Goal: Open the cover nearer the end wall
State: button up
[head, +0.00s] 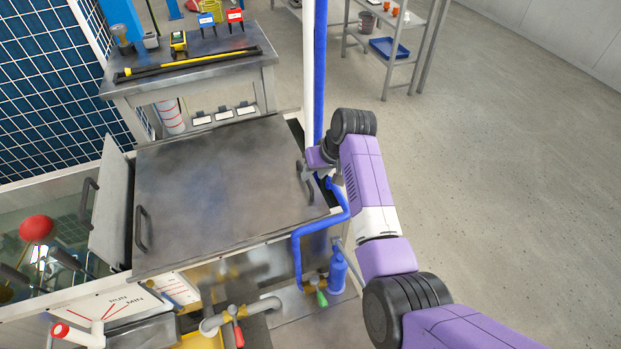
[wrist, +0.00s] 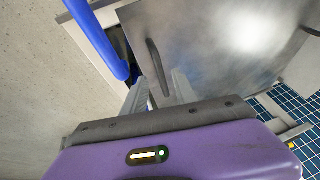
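A large grey metal cover (head: 225,195) lies flat over the tank, with one dark handle (head: 141,229) at its left edge and another handle (head: 304,187) at its right edge. A second, lighter panel (head: 112,205) with its own handle (head: 88,200) stands steeply tilted at its left. My gripper (head: 309,172) is at the flat cover's right edge, by the right handle. In the wrist view the gripper (wrist: 158,95) has its fingers apart, with the near end of the handle (wrist: 156,66) appearing between them. I cannot tell whether they touch it.
A blue pipe (head: 320,75) rises close beside my gripper and bends (head: 322,226) below the cover's right edge. A metal bench (head: 190,78) with tools stands behind the cover. Blue tiled wall (head: 45,80) is at the left. Open floor (head: 500,170) lies to the right.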

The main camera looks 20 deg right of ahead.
jog(key=shift+b+x, duration=0.3)
jog(key=shift+x, duration=1.65)
grip_shut()
